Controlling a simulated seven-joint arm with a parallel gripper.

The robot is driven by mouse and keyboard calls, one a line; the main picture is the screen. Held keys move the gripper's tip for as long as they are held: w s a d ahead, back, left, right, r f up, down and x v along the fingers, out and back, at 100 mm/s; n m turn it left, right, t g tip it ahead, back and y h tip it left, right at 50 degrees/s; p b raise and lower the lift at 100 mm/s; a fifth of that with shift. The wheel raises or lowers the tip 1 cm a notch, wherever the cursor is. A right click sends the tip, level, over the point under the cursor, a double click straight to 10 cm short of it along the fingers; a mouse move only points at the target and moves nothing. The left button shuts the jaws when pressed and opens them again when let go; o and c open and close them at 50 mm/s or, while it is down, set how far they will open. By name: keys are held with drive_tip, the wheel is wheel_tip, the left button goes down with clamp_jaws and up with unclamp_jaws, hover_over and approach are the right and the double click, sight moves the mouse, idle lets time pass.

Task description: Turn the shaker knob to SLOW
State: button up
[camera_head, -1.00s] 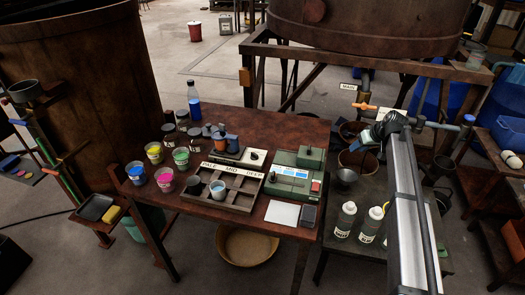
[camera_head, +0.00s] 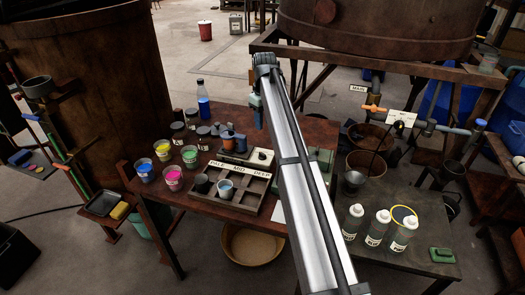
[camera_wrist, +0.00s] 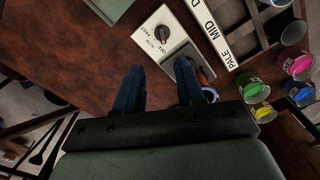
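I cannot tell surely which mark the knob points to. The knob also shows small in the head view (camera_head: 263,155). My gripper (camera_wrist: 159,68) has its two blue fingers apart with nothing between them. It is above the table, short of the knob in the wrist view, not touching it. In the head view the gripper (camera_head: 257,110) appears beyond the shaker.
A compartment tray (camera_head: 238,201) labelled PALE, MID, DEEP stands beside the shaker. Colored paint cups (camera_head: 163,150) and dark jars stand to the left, with a blue bottle (camera_head: 204,107) behind. A green device (camera_head: 322,160) is partly hidden by my arm.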

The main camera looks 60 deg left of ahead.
sight(262, 153)
drive_tip(key=f, duration=1.3)
drive_tip(key=shift+s+a+f, duration=0.1)
drive_tip(key=shift+s+f, duration=0.2)
drive_tip(key=shift+c, duration=0.4)
clamp_jaws()
